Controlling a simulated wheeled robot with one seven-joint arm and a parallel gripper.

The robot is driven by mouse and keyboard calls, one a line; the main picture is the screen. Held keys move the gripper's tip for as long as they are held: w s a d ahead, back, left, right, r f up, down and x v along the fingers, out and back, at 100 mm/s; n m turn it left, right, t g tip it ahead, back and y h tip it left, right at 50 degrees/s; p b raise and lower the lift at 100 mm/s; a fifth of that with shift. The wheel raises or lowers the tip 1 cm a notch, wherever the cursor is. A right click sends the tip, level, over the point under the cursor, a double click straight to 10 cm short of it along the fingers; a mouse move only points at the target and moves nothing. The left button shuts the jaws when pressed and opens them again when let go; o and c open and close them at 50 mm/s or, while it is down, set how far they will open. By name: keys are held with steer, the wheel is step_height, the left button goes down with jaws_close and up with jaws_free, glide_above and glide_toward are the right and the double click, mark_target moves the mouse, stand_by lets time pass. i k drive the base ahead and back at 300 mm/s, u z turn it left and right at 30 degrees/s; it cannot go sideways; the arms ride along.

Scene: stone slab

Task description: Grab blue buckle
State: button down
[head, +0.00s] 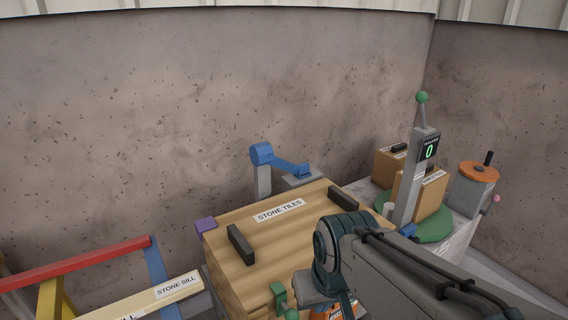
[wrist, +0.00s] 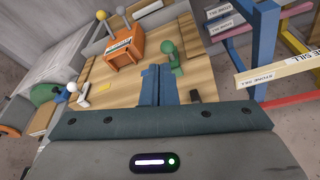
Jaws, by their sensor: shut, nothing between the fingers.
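A blue lever-like piece (head: 279,160) with a round end reaches from a grey post to a grey block behind the wooden crate (head: 262,258). It is the clearest blue buckle-like part. A smaller blue block (head: 408,230) sits at the foot of the tall grey post. I cannot tell which one is the buckle. My gripper (wrist: 159,70) is shut and empty in the wrist view, its blue-grey fingers together over the wooden face, beside a green latch (wrist: 172,52). My arm covers the crate's front right corner in the head view, and the fingers are hidden there.
The crate lid has two black handles (head: 240,244) and a purple block (head: 206,224) at its left corner. An orange labelled box (wrist: 124,48) is near the fingers. A green turntable (head: 432,226) with cartons stands right. A coloured rack (head: 78,264) stands left.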

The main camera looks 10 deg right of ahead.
mark_target(304, 172)
steer(key=z, duration=2.4)
steer(key=i, duration=2.45)
steer(key=u, duration=3.4)
steer(key=i, duration=0.5)
